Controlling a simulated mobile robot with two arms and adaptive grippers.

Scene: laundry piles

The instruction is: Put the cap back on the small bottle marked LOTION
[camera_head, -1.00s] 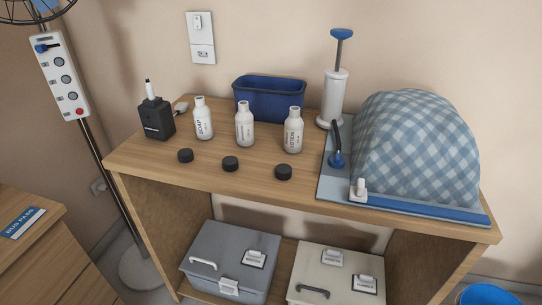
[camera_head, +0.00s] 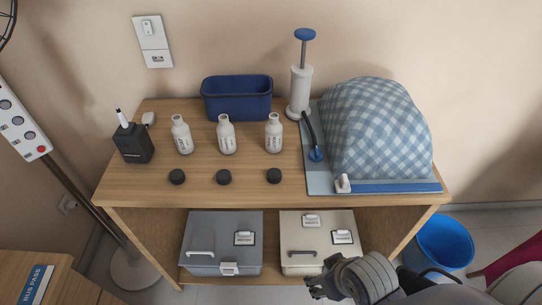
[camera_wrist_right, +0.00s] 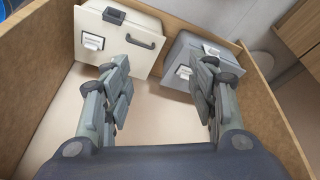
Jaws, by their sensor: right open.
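Three small white bottles stand uncapped in a row on the wooden shelf top. The rightmost one (camera_head: 274,133) reads LOTION in the earlier head view; its label is too small to read now. A black cap lies in front of each bottle: a right cap (camera_head: 273,176), a middle cap (camera_head: 223,177) and a left cap (camera_head: 177,177). My right gripper (camera_head: 318,287) is low in front of the shelf, below and right of the caps. In the right wrist view its fingers (camera_wrist_right: 163,88) are apart with nothing between them. My left gripper is out of view.
A blue bin (camera_head: 237,98) and a white pump (camera_head: 300,92) stand behind the bottles. A checkered bundle on a board (camera_head: 404,187) fills the right side. A black charger-like box (camera_head: 132,143) stands left. A grey box (camera_head: 225,228) and a cream box (camera_head: 317,228) sit below.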

